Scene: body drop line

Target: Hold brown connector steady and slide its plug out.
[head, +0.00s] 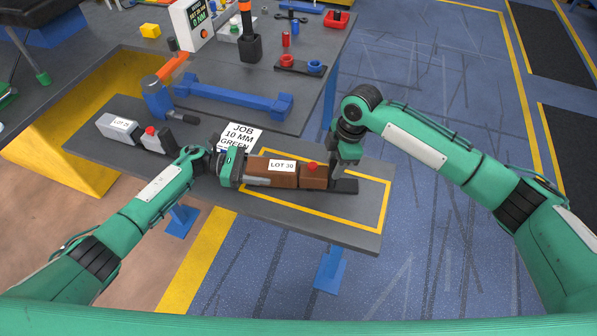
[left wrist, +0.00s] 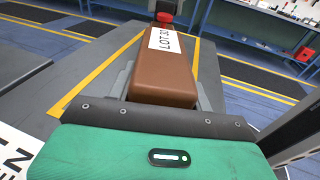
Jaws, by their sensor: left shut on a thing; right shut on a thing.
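The brown connector (head: 258,166) lies on the dark bench inside the yellow outline, with a white LOT 30 label on top. Its brown plug (head: 314,183) with a red button is at its right end, with a dark end beyond; I cannot tell whether there is a gap between them. My left gripper (head: 246,171) is shut on the connector's left end. In the left wrist view, the connector (left wrist: 160,84) runs away from the gripper, with the red button at the far end. My right gripper (head: 343,173) points down and is shut on the plug's dark end; its fingertips are partly hidden.
A grey connector (head: 118,128) with a red-buttoned plug (head: 158,139) lies to the left. A white job card (head: 240,136) reads 10 MM GREEN. The bench's right end is clear.

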